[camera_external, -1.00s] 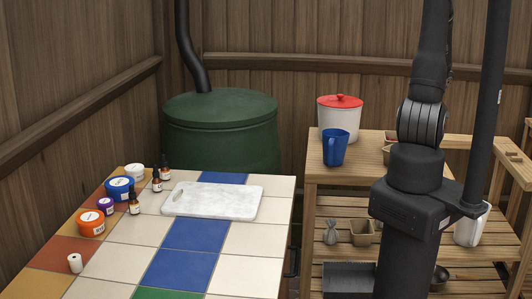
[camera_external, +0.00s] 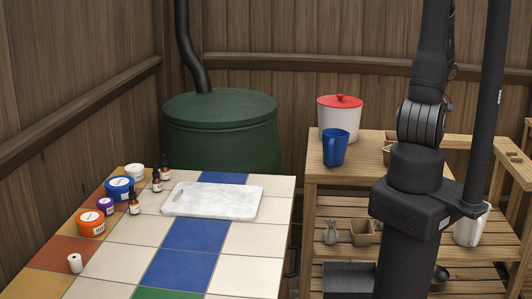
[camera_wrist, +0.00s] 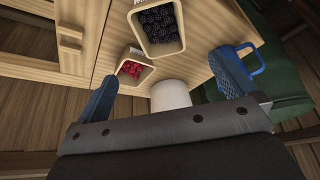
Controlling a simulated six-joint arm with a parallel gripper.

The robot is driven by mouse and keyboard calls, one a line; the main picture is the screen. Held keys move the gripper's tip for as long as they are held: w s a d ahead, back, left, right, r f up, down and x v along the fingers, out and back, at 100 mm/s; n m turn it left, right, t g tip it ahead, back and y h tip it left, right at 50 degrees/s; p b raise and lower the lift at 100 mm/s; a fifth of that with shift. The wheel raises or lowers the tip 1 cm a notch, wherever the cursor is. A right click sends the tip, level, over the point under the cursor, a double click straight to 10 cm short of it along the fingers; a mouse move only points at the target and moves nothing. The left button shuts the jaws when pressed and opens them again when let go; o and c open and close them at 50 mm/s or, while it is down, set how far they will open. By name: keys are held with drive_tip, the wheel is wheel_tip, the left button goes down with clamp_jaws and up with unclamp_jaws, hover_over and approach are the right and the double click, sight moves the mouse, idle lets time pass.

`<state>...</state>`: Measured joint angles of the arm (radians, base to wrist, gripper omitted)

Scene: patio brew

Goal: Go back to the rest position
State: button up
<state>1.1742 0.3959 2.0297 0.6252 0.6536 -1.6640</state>
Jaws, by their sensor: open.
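My gripper (camera_wrist: 165,90) shows in the wrist view with its two fingers spread apart and nothing between them. It is open and hangs over the wooden bench. In the external view only my arm shows at the right; the gripper itself is out of that picture. In the wrist view a pot of blackberries (camera_wrist: 158,25) and a smaller pot of red berries (camera_wrist: 132,68) lie beyond the fingers. A blue mug (camera_wrist: 255,66) is partly hidden behind the right finger.
A red-lidded white pot (camera_external: 339,120) and the blue mug (camera_external: 334,148) stand on the wooden bench (camera_external: 330,175). A tiled table (camera_external: 195,235) holds a marble board (camera_external: 212,201), tubs and dropper bottles. A green barrel (camera_external: 220,130) stands behind.

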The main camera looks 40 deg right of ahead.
drive_tip(key=x, duration=1.5)
drive_tip(key=shift+f, duration=0.3)
drive_tip(key=v, duration=1.7)
drive_tip(key=x, duration=1.7)
drive_tip(key=shift+w+f, duration=0.2)
drive_tip(key=shift+f, duration=0.15)
wheel_tip(320, 180, up, 9)
drive_tip(key=shift+r, duration=0.15)
